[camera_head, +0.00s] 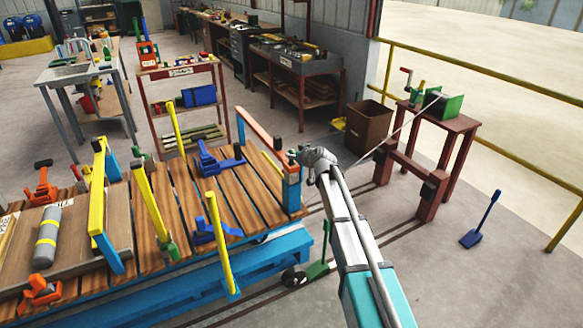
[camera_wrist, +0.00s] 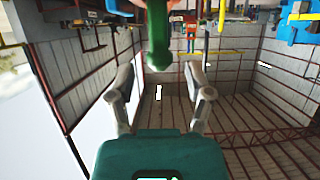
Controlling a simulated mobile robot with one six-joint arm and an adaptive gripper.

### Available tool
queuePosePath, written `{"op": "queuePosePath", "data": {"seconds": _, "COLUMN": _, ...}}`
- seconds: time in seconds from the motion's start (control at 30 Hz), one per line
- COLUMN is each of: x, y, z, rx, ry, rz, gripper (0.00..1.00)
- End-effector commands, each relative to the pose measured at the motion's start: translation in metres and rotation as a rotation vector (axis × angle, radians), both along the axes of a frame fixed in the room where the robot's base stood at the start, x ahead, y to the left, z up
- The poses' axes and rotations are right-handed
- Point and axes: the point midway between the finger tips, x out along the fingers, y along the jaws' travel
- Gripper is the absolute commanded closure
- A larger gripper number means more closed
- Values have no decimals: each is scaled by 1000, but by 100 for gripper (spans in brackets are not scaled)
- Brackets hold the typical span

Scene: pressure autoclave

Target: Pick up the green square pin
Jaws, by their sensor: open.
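In the wrist view, a green bar-shaped piece (camera_wrist: 158,38), likely the green square pin, comes down from the top edge. Its near end lies in front of the gap between my fingers, and its far part is cut off by the frame. My gripper (camera_wrist: 160,76) is open, with one finger on each side and nothing clasped. In the head view, my gripper (camera_head: 313,160) is beside the top of an orange and blue post (camera_head: 291,190) at the pallet's right corner. A small green bit (camera_head: 292,153) shows there, partly hidden by the gripper.
A wooden-slatted blue pallet (camera_head: 185,277) carries yellow bars, blue clamps and a grey cylinder (camera_head: 47,238). A red-brown stand with a green vise (camera_head: 443,106) is at right. A brown bin (camera_head: 369,127) stands behind my arm. Floor at the lower right is mostly clear.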

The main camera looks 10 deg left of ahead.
Motion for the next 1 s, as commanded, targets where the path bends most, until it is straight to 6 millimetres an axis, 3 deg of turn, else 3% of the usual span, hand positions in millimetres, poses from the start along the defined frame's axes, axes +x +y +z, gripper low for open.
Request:
{"op": "queuePosePath", "data": {"seconds": 0.1, "x": 15, "y": 9, "z": -6, "rx": -1, "ry": -1, "rz": 0, "gripper": 34}}
{"op": "queuePosePath", "data": {"seconds": 0.3, "x": 26, "y": 17, "z": -12, "rx": 1, "ry": -1, "rz": 1, "gripper": 34}}
{"op": "queuePosePath", "data": {"seconds": 0.9, "x": 26, "y": 18, "z": -11, "rx": 0, "ry": 0, "rz": 0, "gripper": 34}}
{"op": "queuePosePath", "data": {"seconds": 1.0, "x": 26, "y": 18, "z": -11, "rx": 0, "ry": 0, "rz": 0, "gripper": 53}}
